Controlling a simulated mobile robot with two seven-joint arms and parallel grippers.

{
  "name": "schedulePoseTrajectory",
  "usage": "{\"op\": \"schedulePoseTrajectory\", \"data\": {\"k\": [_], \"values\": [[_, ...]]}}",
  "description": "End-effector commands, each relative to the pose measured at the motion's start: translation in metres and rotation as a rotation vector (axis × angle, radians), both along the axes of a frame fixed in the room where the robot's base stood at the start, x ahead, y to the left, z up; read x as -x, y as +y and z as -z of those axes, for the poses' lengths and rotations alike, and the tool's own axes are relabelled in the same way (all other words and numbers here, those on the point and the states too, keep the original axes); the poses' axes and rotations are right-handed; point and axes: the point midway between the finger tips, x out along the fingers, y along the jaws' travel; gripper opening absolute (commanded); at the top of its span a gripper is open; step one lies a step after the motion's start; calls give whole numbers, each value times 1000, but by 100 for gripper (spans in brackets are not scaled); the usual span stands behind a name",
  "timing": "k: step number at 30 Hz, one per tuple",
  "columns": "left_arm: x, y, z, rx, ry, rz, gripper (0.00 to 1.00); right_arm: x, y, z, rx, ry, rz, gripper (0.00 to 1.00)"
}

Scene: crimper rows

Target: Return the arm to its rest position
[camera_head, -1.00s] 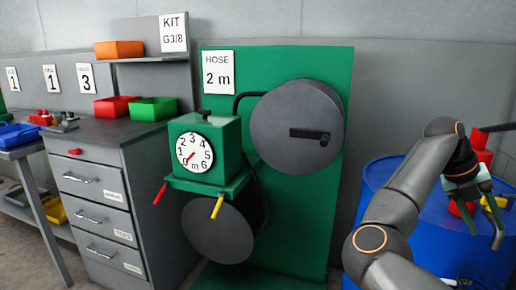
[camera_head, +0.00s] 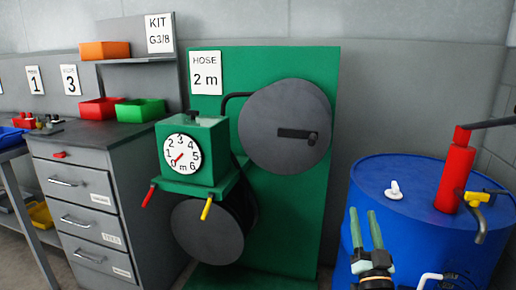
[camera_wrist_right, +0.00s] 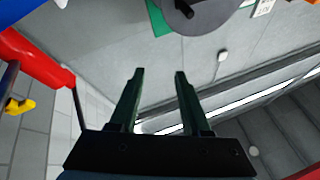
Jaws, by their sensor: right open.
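My right gripper (camera_head: 367,232) shows at the lower right of the head view, pointing up in front of the blue drum (camera_head: 400,185). Its two green fingers stand apart with nothing between them. In the right wrist view the fingers (camera_wrist_right: 160,95) are also spread and empty, with grey wall and floor beyond. My left gripper is in neither view.
A green board (camera_head: 290,225) carries a hose reel (camera_head: 285,127) and a dial meter (camera_head: 182,153). A grey drawer cabinet (camera_head: 80,165) stands left.

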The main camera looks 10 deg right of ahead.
Motion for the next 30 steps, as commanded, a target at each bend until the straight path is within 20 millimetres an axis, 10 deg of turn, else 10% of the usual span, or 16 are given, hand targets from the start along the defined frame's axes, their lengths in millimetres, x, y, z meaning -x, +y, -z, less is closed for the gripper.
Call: {"op": "schedulePoseTrajectory", "data": {"k": [9,18,21,30], "values": [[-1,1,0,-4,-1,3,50,71,134,195,158,647,-332,48],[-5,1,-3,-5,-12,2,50,211,211,312,229,1136,-544,48],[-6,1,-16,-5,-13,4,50,250,224,318,242,1245,-584,48],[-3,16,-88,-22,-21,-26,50,249,209,247,229,1235,-543,48]]}}
